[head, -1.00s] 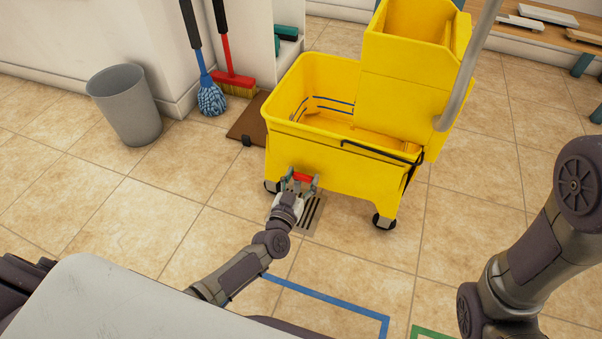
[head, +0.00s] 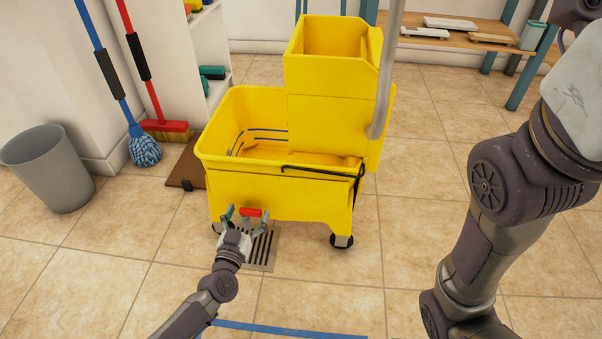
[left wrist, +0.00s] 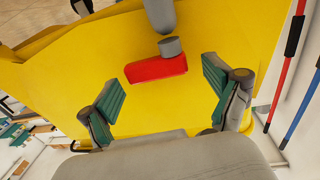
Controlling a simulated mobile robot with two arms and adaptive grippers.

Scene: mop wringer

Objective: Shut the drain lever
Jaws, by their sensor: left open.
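The red drain lever (head: 250,212) sits low on the front of the yellow mop bucket (head: 285,192). In the left wrist view the lever (left wrist: 156,68) lies level against the yellow wall (left wrist: 190,45), beside a grey pipe-like fitting (left wrist: 171,47). My left gripper (head: 245,214) is at the lever in the head view. In the left wrist view it (left wrist: 162,100) is open, with a green-padded finger on each side of the lever and a gap to both. My right arm shows at the right of the head view, but its gripper is out of view.
A floor drain grate (head: 262,248) lies under the bucket's front. A grey bin (head: 50,170), a blue mop (head: 144,148) and a red broom (head: 165,128) stand at the left. The wringer handle (head: 385,80) rises at the bucket's right. Open tiles lie in front.

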